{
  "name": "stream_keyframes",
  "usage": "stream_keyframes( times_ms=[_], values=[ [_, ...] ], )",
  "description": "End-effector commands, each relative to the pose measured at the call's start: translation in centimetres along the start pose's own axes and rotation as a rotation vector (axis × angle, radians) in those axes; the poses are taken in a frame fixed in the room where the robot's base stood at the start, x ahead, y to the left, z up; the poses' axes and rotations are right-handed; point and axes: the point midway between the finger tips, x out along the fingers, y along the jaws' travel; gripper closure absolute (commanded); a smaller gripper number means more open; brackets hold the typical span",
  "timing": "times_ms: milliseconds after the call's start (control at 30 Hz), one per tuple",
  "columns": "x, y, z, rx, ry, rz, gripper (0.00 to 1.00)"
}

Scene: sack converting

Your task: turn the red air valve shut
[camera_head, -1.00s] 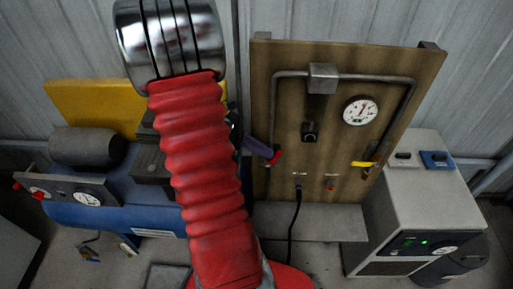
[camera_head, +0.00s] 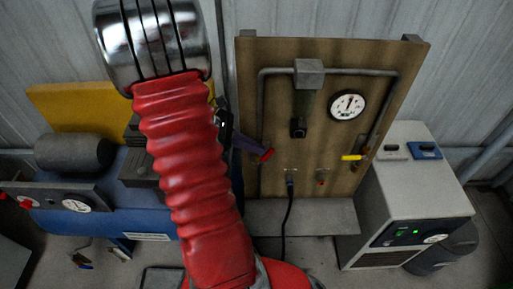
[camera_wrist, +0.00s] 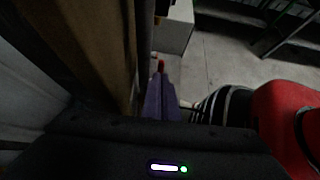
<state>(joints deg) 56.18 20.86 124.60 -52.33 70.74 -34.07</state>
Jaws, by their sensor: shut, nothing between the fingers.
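The red air valve handle (camera_head: 266,156) is at the lower end of the left pipe on the brown panel. It slants, with its right end higher. My gripper (camera_head: 256,150) has purple fingers, shut and empty, with their tips right beside the handle; I cannot tell whether they touch it. In the wrist view, the shut fingers (camera_wrist: 161,84) point ahead and a small red part of the handle (camera_wrist: 161,65) shows just beyond their tips. The valve body is mostly hidden there.
The brown panel (camera_head: 325,185) also carries a gauge (camera_head: 347,105), a yellow handle (camera_head: 352,157) and a black cable (camera_head: 287,222). A grey cabinet (camera_head: 412,180) stands right. Blue machinery (camera_head: 92,218) with a dark cylinder (camera_head: 74,152) is left.

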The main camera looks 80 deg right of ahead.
Motion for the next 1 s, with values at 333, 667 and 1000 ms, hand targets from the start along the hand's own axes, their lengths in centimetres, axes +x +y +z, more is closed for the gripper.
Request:
stream_keyframes(
  times_ms=[333,667,1000],
  values=[
    [-4.5,-0.1,0.1,0.001,0.002,0.005,1.0],
    [-10.1,-0.1,0.8,0.0,0.002,0.004,1.0],
    [-12.6,-0.2,1.1,-0.001,0.0,0.001,1.0]
  ],
)
